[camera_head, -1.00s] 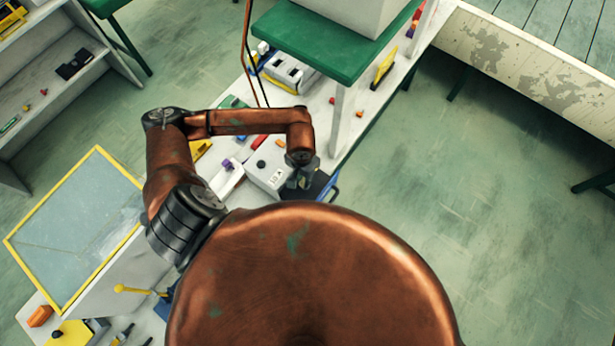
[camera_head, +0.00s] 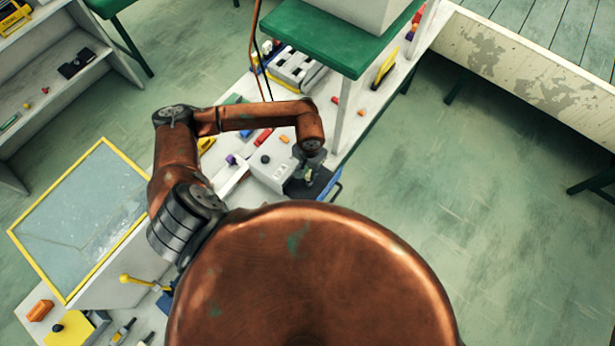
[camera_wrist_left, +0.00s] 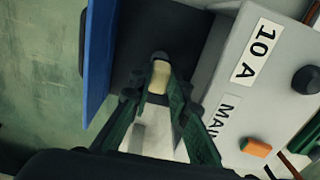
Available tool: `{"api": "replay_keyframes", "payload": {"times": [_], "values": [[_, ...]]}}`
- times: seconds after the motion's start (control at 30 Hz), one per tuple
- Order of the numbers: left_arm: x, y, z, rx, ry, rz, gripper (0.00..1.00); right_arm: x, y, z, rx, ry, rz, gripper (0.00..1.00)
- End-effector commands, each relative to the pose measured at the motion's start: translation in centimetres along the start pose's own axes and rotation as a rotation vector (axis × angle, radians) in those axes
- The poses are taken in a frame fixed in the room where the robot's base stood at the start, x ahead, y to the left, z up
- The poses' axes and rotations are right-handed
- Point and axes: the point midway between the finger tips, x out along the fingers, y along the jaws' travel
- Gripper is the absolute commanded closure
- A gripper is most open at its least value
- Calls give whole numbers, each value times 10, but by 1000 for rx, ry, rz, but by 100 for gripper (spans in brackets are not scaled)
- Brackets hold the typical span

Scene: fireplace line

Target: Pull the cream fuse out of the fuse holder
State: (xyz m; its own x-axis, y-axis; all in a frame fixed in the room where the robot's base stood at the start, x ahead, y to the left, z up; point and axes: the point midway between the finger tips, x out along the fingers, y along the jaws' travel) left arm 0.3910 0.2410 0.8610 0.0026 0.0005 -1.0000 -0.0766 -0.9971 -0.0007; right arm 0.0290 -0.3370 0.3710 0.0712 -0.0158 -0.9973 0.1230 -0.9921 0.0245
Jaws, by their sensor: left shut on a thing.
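The cream fuse (camera_wrist_left: 159,77) is between the green-sided fingertips of my left gripper (camera_wrist_left: 160,88) in the left wrist view, and the gripper is shut on it. A small dark piece shows at the fuse's far end. Behind it is a dark surface (camera_wrist_left: 150,30), apparently the fuse holder's base, beside a grey box (camera_wrist_left: 222,75) labelled "10 A" and "MAIN". I cannot tell whether the fuse is still seated. In the head view my left gripper (camera_head: 308,172) is over the dark base (camera_head: 318,184), at the right of the grey box (camera_head: 266,172). My right gripper is not in view.
A blue panel (camera_wrist_left: 97,60) stands along the left of the dark base. The grey box bears a black knob (camera_wrist_left: 305,80) and an orange block (camera_wrist_left: 255,147). A green shelf (camera_head: 315,38) on a pale post rises behind. Open floor (camera_head: 450,180) lies to the right.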

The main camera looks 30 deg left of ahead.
Motion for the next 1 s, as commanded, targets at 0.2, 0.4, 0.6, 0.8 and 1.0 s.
{"api": "replay_keyframes", "payload": {"times": [0.2, 0.4, 0.6, 0.8, 1.0], "values": [[-5, 0, 0, 0, 1, 0, 100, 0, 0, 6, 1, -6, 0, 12], [-10, 0, 0, 1, 0, 0, 100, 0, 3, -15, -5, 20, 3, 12], [-13, 0, 1, 2, -3, 1, 100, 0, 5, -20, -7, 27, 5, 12], [-20, 1, 1, 3, -2, 1, 100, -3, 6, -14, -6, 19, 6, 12], [-32, 1, 1, 2, -2, 1, 100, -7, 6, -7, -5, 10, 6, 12]]}}
